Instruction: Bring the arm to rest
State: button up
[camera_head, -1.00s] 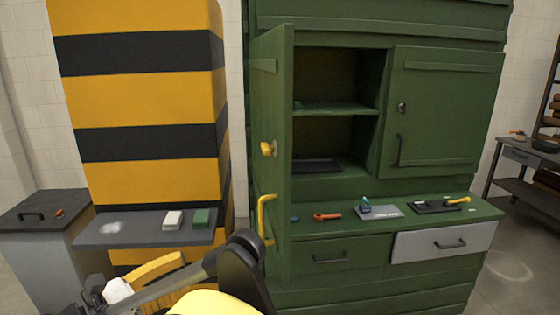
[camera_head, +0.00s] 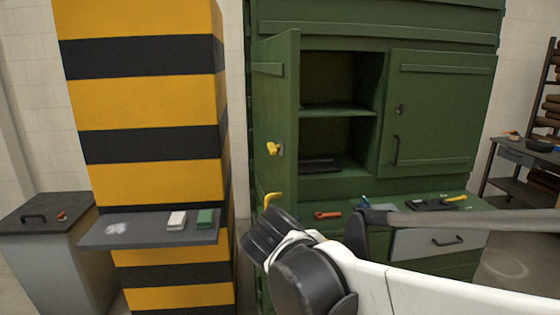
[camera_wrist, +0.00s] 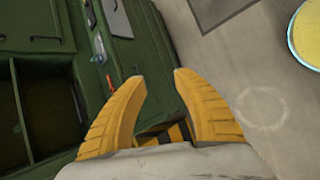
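My gripper (camera_wrist: 162,78) shows in the wrist view with its two yellow fingers spread apart and nothing between them. It hangs in free air in front of the green cabinet (camera_wrist: 140,55), whose counter and drawers lie beyond and to the left of the fingers. In the head view my arm crosses the lower middle and runs off to the right in front of the cabinet (camera_head: 440,120).
The left cabinet door (camera_head: 276,120) stands open. A red wrench (camera_head: 327,215) and a black tray (camera_head: 432,205) lie on the counter. A grey shelf (camera_head: 150,232) on the striped pillar (camera_head: 150,100) bears a white block (camera_head: 177,220) and a green block (camera_head: 205,218). Floor shows at right.

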jog(key=s+d+f+m+y, duration=0.2)
jog(key=s+d+m+y, duration=0.1)
jog(key=s+m, duration=0.4)
jog(key=s+d+f+m+t+y, duration=0.1)
jog(key=s+d+f+m+y, duration=0.1)
jog(key=s+d+m, duration=0.3)
jog(key=s+f+m, duration=0.1)
jog(key=s+m, duration=0.1)
jog(key=m, duration=0.1)
jog(key=shift+y, duration=0.4)
